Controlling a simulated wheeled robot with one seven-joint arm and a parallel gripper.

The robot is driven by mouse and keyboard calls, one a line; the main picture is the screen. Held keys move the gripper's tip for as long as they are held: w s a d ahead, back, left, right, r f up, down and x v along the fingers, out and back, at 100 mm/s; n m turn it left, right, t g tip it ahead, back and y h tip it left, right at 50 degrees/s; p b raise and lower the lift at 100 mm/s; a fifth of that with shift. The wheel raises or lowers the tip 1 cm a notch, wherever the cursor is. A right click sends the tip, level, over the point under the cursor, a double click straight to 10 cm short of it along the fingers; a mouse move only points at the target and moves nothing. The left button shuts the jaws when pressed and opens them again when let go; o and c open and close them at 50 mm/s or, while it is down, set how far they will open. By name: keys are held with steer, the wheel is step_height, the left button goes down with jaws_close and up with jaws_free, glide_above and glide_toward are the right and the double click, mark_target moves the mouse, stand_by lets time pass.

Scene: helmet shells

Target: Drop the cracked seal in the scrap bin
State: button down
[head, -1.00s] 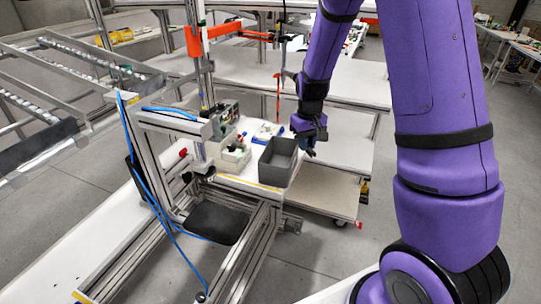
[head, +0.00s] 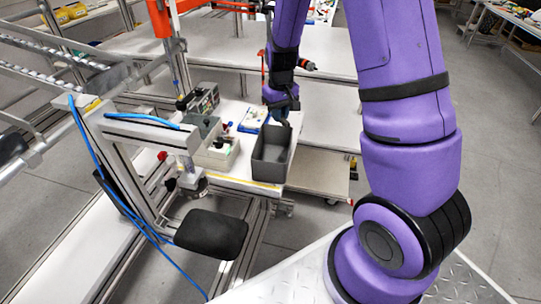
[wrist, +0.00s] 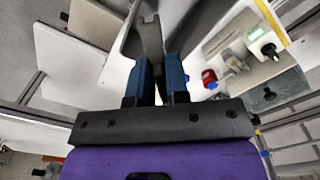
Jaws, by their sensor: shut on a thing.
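The grey open-topped bin (head: 268,174) stands at the right end of the white bench; I take it for the scrap bin. My gripper (head: 284,119) is at its far right rim in the head view, pointing down. In the wrist view the two blue fingers of my gripper (wrist: 160,75) are shut on a dark grey piece (wrist: 152,38). I cannot tell whether this piece is the cracked seal or part of the bin wall. No crack shows, and the bin's floor is mostly hidden.
A metal frame with a black pad (head: 211,233) stands at front left. A low trolley (head: 322,178) is to the right.

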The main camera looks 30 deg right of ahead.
steer(key=shift+f, duration=1.95)
steer(key=c, duration=1)
jaws_free()
steer(key=shift+c, duration=0.2)
step_height(320, 180, up, 10)
steer(key=shift+r, duration=0.45)
